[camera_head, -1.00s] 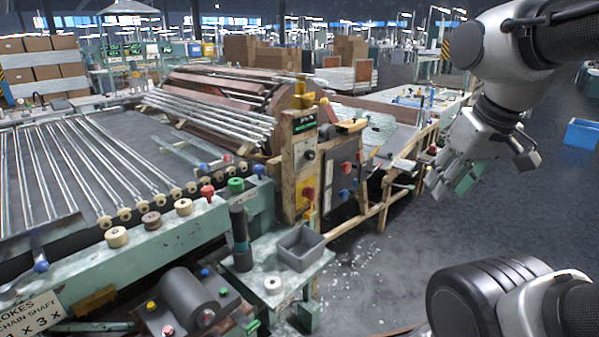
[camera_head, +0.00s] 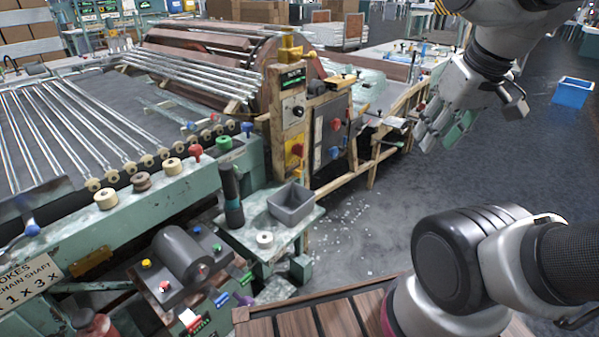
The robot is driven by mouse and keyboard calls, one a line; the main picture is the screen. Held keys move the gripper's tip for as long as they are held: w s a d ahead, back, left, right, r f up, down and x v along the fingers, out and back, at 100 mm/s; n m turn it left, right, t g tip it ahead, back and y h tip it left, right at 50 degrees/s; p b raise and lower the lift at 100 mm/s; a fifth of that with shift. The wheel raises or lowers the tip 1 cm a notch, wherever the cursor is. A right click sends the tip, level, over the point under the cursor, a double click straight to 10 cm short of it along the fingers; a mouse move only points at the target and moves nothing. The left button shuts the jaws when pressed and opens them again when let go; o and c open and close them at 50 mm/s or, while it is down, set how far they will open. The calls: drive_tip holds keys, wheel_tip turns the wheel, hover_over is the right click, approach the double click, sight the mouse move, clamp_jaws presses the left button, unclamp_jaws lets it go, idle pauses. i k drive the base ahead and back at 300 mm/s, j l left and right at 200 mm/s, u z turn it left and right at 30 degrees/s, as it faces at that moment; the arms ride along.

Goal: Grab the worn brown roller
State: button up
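A small worn brown roller (camera_head: 142,181) sits on the green front rail of the glass-tube machine. It is between a cream roller (camera_head: 105,199) on its left and another cream roller (camera_head: 173,167) on its right. My gripper (camera_head: 436,133) hangs at the upper right over the floor, pointing down and left, far from the roller. Its fingers have greenish pads, and I see nothing held in them. The gap between the fingers is not clear from this angle.
A grey bin (camera_head: 291,208) and a white roll (camera_head: 265,240) stand on a small green side table. A dark upright cylinder (camera_head: 232,200) is beside them. A control post (camera_head: 292,125) rises behind. A wooden slatted platform (camera_head: 300,322) lies below. Open floor (camera_head: 372,213) is at centre right.

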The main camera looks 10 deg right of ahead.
sight(144, 183)
drive_tip(key=i+u, duration=0.15)
drive_tip(key=u, duration=0.25)
drive_tip(key=i+u, duration=0.15)
drive_tip(key=u, duration=0.25)
drive_tip(key=i+u, duration=0.15)
drive_tip(key=u, duration=0.25)
